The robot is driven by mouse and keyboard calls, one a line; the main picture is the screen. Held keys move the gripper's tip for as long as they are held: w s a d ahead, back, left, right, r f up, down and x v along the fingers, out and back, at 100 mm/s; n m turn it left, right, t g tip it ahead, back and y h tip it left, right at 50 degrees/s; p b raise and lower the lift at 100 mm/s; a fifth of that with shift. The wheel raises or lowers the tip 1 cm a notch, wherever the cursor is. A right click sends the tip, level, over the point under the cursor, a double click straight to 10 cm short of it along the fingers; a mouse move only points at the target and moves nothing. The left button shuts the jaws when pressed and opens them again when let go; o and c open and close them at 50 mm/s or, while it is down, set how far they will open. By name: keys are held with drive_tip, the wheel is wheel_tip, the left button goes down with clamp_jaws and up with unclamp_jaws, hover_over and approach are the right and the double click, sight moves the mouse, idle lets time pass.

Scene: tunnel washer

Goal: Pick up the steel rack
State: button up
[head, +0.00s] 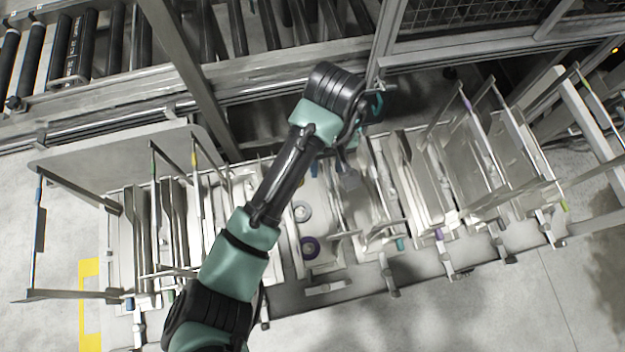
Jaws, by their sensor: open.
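Several steel racks with upright frames and plates stand in a row on a long grey bench. One group (142,235) is left of my arm, and others (430,180) stand to the right. The frames do not show which one is the steel rack of the task. My arm reaches up across the middle and bends at the wrist. My gripper (348,180) points down over the middle of the row, above or beside a rack's plates (365,190). It is open and appears empty; its fingertips are small and hard to make out. My arm hides part of the row.
A roller conveyor (80,50) with a steel rail runs behind the bench, and a slanted post (195,70) rises from it. A mesh guard (470,12) is at upper right. Tall thin rack bars stick up at both ends. Floor in front (500,310) is clear.

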drive_tip(key=shift+f, duration=0.25)
idle(0.5)
clamp_jaws()
idle(1.4)
drive_tip(key=shift+w+r, duration=0.1)
